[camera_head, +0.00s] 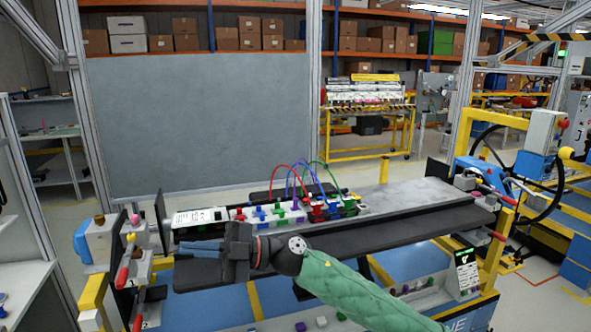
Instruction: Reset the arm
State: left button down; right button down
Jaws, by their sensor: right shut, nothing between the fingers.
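My right arm, in a green quilted sleeve, comes in from the lower right in the head view. Its right gripper (186,250) points left over the near edge of the dashboard module (420,197). The blue fingers are together and hold nothing. A row of coloured connectors (325,211) with red, blue and green looped cables stands on the module just behind the gripper. The gripper and wrist hide part of the module's front. My left gripper is not in the picture.
A yellow-framed fixture with red-handled clamps (122,277) stands at the left end, with more clamps (497,235) at the right. A lower panel (420,289) with a small screen lies below the module. A grey partition (200,125) stands behind.

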jog(key=w+d+f+m+t+h, duration=0.1)
jog(key=w+d+f+m+t, duration=0.5)
jog(key=m+t, duration=0.45)
jog(key=w+d+f+m+t+h, duration=0.2)
jog(key=w+d+f+m+t, duration=0.1)
jog(key=w+f+m+t, duration=0.55)
jog(key=s+d+f+m+t+h, duration=0.1)
jog(key=d+f+m+h, duration=0.4)
jog(key=f, duration=0.6)
jog(key=s+d+f+m+t+h, duration=0.1)
jog(key=d+f+m+h, duration=0.45)
jog(key=f, duration=0.65)
jog(key=s+d+f+g+h, duration=0.3)
jog(key=s+d+f, duration=0.3)
jog(key=f, duration=0.5)
jog(key=s+d+f+g+h, duration=0.2)
jog(key=s+d+f+g, duration=0.1)
jog(key=s+f, duration=0.6)
jog(key=s+d+f+g, duration=0.3)
jog(key=s+f, duration=0.5)
jog(key=s, duration=0.4)
jog(key=s+d+f+g, duration=0.3)
jog(key=s+f+g, duration=0.2)
jog(key=s+f, duration=0.3)
jog(key=s, duration=0.4)
jog(key=shift+s+d+h, duration=0.3)
jog(key=shift+s+h, duration=0.05)
jog(key=shift+r, duration=0.1)
